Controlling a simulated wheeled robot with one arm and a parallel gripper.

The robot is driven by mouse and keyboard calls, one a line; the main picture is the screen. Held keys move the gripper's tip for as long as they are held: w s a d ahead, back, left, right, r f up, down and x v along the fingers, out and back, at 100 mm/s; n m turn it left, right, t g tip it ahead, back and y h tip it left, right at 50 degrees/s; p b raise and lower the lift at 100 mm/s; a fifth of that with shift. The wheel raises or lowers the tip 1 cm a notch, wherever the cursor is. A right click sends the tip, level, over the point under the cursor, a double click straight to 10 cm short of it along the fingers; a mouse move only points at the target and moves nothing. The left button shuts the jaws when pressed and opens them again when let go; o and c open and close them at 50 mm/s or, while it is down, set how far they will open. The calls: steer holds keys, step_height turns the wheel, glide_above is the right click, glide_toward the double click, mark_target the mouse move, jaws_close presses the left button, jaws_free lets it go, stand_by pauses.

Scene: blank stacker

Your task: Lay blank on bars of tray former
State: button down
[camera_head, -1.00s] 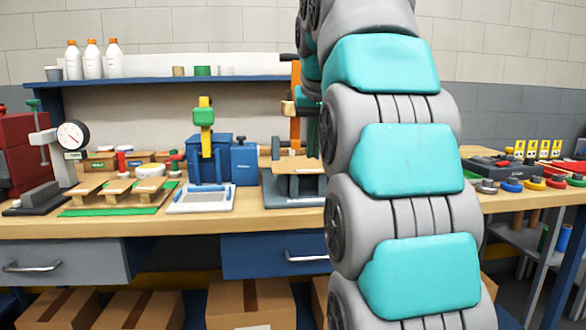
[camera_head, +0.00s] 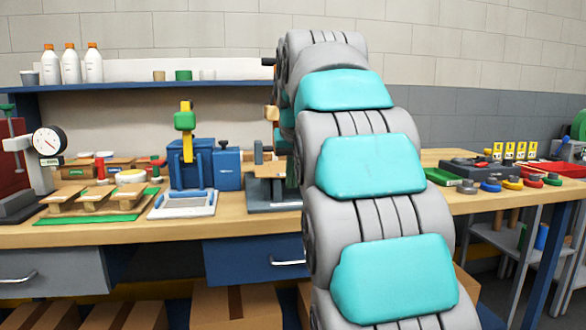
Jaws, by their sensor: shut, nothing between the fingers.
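My arm rises through the middle of the view. My gripper cannot be made out; it is hidden behind the arm links. Left of the arm, a flat brown board (camera_head: 267,169) sits on a grey-blue bench fixture (camera_head: 262,194), partly covered by my arm. I cannot tell for sure whether this is the blank on the tray former. Left of it stands a blue machine (camera_head: 189,172) with a yellow and green handle, and a white framed plate (camera_head: 183,204) in front. Several brown flat pieces (camera_head: 96,195) stand on supports over a green mat (camera_head: 60,220) further left.
A dial gauge stand (camera_head: 47,142) and red unit (camera_head: 12,165) stand at the bench's left end. Coloured knobs (camera_head: 513,184), yellow cards (camera_head: 510,150) and red trays (camera_head: 562,169) fill the right. A blue shelf (camera_head: 150,84) with bottles runs above. Bare wood (camera_head: 440,156) shows right of my arm.

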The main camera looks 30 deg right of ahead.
mark_target(277, 170)
steer(key=shift+w+d+f+p, duration=0.15)
steer(key=shift+w+d, duration=0.1)
steer(key=shift+w, duration=0.45)
steer(key=shift+w+d+f+p, duration=0.15)
steer(key=shift+w+d, duration=0.1)
steer(key=shift+w, duration=0.45)
steer(key=shift+w+d+f+p, duration=0.15)
steer(key=shift+w+d, duration=0.1)
steer(key=shift+w, duration=0.45)
steer(key=shift+r, duration=0.1)
